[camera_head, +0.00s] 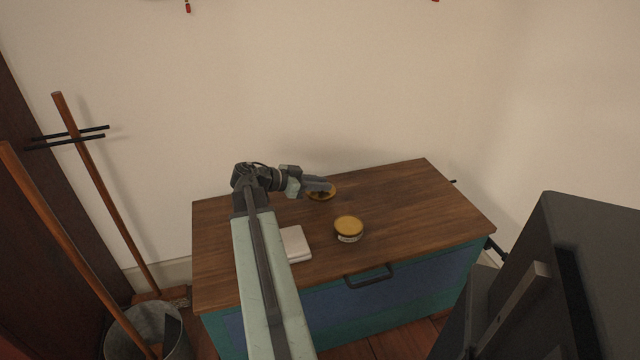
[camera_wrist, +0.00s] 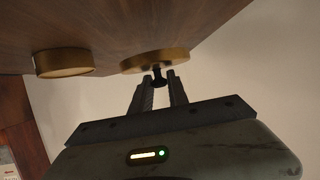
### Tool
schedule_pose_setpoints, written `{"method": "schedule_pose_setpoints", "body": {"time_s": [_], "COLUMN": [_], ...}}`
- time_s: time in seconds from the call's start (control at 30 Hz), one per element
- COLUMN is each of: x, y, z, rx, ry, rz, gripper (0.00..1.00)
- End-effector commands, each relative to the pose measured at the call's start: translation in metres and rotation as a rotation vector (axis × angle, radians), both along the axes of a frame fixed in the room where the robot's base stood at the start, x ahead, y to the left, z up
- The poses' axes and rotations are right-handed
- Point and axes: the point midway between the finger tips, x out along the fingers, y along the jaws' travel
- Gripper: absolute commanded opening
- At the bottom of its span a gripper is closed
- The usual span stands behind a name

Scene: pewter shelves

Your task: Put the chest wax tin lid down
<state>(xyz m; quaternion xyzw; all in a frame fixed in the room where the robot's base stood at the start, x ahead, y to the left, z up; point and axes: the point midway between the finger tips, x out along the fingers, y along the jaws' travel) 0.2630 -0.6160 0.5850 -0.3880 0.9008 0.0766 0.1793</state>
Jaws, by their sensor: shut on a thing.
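The brass-coloured lid (camera_head: 321,194) is at the far middle part of the chest's wooden top (camera_head: 400,205). My gripper (camera_head: 328,186) is shut on its small dark knob; the wrist view shows the knob between the fingertips (camera_wrist: 159,82) and the round lid (camera_wrist: 150,62) beyond them. The lid is very close to the wood; I cannot tell whether it touches. The tin also shows left of the lid in the wrist view (camera_wrist: 63,65).
A pale folded cloth or booklet (camera_head: 296,244) lies left of the tin, beside my arm. The chest's right side is clear. A wall rises behind. A metal bucket (camera_head: 150,322) with long wooden handles stands left; a dark cabinet-like object (camera_head: 570,270) stands right.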

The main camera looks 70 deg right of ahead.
Motion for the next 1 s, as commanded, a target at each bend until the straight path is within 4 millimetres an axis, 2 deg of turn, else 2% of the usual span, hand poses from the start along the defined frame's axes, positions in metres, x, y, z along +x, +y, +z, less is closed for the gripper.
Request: {"method": "schedule_pose_setpoints", "body": {"time_s": [0.03, 0.1, 0.2, 0.3, 0.47, 0.7, 1.0], "x": [0.003, 0.004, 0.005, 0.005, 0.006, 0.004, 0.008], "y": [-0.016, -0.031, -0.047, -0.054, -0.054, -0.054, -0.053], "z": [-0.002, -0.004, -0.005, -0.005, -0.008, -0.044, -0.042], "rx": [0.0, 0.0, 0.001, 0.0, 0.0, 0.0, 0.0], "ry": [0.0, 0.0, 0.001, 0.0, 0.0, 0.0, 0.0], "rz": [-0.001, -0.002, 0.0, 0.001, 0.004, 0.001, 0.008], "gripper": [0.0, 0.0, 0.0, 0.0, 0.0, 0.0, 0.0]}}
